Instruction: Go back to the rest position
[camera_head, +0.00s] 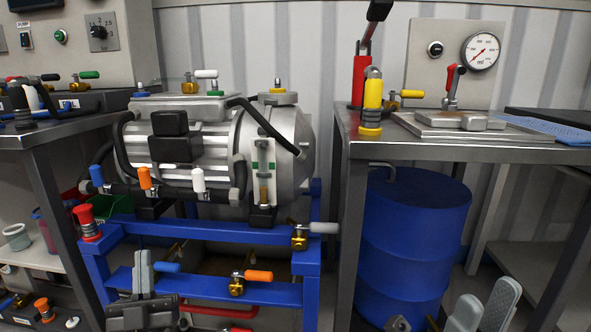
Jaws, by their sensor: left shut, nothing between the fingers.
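My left gripper (143,272) is at the bottom left, in front of the blue frame of the drive unit. Its grey fingers point up and are together, with nothing between them. My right gripper (484,308) is at the bottom right, in front of the blue barrel's right side and the right table's legs. Its two grey pads stand apart, with nothing seen between them. Its lower part is cut off by the picture's edge. Neither gripper is seen holding any part of the drive unit (283,140).
The drive unit sits on a blue frame (210,292) with coloured valve handles. A metal table (420,145) on the right bears a red and yellow tool and a plate. A blue barrel (414,245) stands beneath it. Another table (35,140) is on the left.

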